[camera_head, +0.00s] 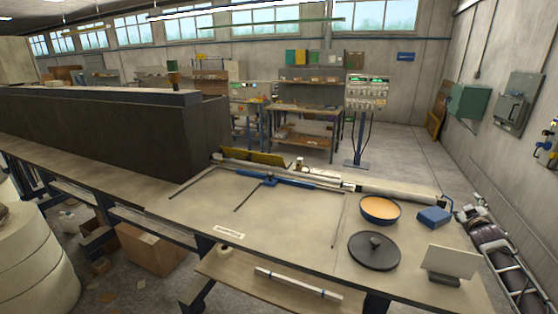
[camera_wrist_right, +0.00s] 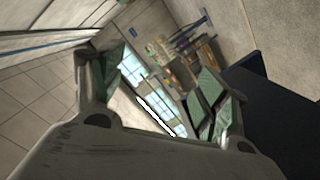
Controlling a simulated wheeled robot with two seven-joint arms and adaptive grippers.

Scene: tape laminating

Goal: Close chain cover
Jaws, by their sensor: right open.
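No part is clearly marked as the chain cover. A yellow panel (camera_head: 262,158) stands tilted at the back edge of the worktable (camera_head: 290,225), beside a long pale roller, and may be it; I cannot tell for sure. My right gripper (camera_wrist_right: 160,92) shows in the right wrist view with its two fingers wide apart and nothing between them. Behind the fingers are windows, wall and shelves, so it is away from the table. I cannot make out either gripper in the head view.
On the table's right are a blue-rimmed bowl (camera_head: 380,209) with orange content, a dark round lid (camera_head: 374,251), a blue block (camera_head: 434,217) and a white card (camera_head: 451,262). A long dark machine housing (camera_head: 100,125) stands at left. The table's middle is mostly clear.

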